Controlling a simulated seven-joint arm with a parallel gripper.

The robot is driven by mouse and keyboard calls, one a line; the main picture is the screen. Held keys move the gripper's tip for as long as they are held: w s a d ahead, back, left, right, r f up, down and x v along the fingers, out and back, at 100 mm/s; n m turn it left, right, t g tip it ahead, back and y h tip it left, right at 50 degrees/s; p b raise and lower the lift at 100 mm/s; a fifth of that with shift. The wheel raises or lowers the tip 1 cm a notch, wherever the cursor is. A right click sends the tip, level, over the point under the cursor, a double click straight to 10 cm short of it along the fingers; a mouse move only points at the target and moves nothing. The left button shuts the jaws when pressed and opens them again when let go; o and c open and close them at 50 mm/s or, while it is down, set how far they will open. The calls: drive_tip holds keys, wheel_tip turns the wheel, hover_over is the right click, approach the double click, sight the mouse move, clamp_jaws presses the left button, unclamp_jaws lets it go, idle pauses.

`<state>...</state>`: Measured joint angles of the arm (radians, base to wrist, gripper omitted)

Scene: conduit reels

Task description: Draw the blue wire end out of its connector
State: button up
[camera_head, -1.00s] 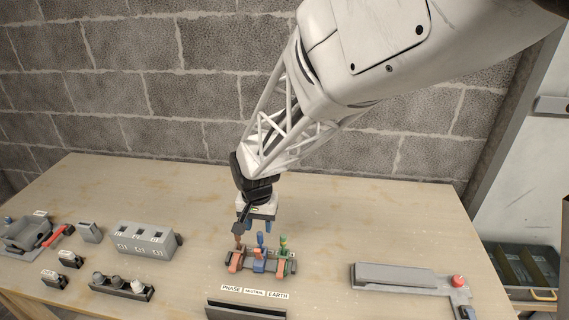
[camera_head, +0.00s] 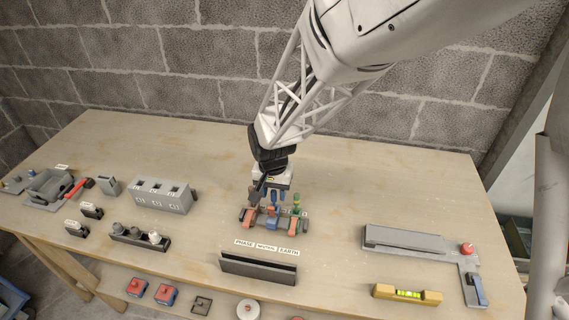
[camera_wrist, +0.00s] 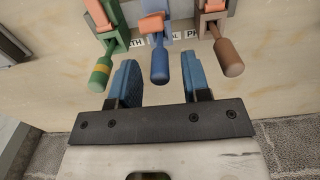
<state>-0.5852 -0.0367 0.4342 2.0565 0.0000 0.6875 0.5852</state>
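The blue wire end (camera_wrist: 159,66) sticks out of the middle connector (camera_wrist: 151,38), above the neutral label, in the wrist view. In the head view the blue wire end (camera_head: 272,209) is partly crowded by its neighbours. My gripper (camera_wrist: 161,72) is open, with one blue-padded finger on each side of the blue wire end and a visible gap to both. No contact shows. A green wire end with a yellow band (camera_wrist: 101,68) is outside one finger, and a brown wire end (camera_wrist: 228,58) is outside the other. An orange lever (camera_wrist: 151,23) sits on the blue wire's connector.
Labels for phase, neutral and earth (camera_head: 267,247) lie before the connectors, with a dark grey slotted holder (camera_head: 258,268) in front. A grey socket block (camera_head: 162,196) stands left. A grey fixture with a red knob (camera_head: 420,243) and a yellow level (camera_head: 407,294) lie right.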

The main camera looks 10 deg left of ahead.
clamp_jaws()
drive_tip(key=shift+r, duration=1.05)
idle(1.0)
drive_tip(key=shift+r, duration=3.4)
drive_tip(key=shift+s, duration=0.1)
